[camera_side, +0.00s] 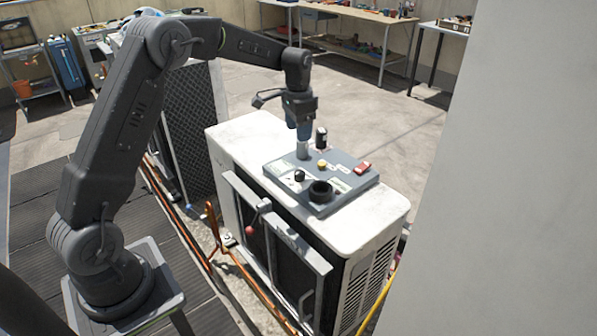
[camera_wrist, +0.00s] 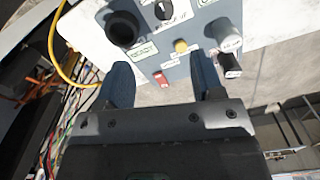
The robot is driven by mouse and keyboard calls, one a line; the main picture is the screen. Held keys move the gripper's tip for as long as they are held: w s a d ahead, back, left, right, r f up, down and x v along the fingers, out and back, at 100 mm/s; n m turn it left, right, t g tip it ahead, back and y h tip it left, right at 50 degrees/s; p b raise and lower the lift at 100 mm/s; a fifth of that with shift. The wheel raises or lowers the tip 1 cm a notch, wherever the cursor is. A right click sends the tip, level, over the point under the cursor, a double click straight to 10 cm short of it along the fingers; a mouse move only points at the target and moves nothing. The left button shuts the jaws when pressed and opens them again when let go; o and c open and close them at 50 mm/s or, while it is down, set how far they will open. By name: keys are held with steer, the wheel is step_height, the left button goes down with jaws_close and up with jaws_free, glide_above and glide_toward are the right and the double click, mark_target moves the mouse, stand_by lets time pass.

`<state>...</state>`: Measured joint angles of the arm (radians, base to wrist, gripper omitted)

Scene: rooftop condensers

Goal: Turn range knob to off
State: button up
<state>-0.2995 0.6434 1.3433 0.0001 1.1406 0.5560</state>
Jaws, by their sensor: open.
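A grey control panel (camera_side: 344,186) lies on top of a white condenser unit. It carries a small black knob (camera_side: 299,176) on a white dial plate, which also shows at the top of the wrist view (camera_wrist: 164,9). This looks like the range knob, but its label is too small to read. The dial knob lies beyond the fingertips.
The panel also has a wide black round fitting (camera_side: 320,191), a yellow button (camera_side: 322,164), a red switch (camera_side: 362,168) and an upright black part (camera_side: 321,138). A grey frame with a red-knobbed lever (camera_side: 250,230) stands at the unit's front.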

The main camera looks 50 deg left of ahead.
mark_target(299, 172)
steer(key=f, duration=1.5)
steer(key=shift+w+a, duration=0.3)
steer(key=shift+a, duration=0.05)
steer(key=shift+c, duration=0.4)
steer(key=c, duration=0.8)
steer(key=shift+c, duration=0.2)
steer(key=n, duration=0.5)
steer(key=shift+d, duration=0.1)
steer(key=shift+n, duration=2.4)
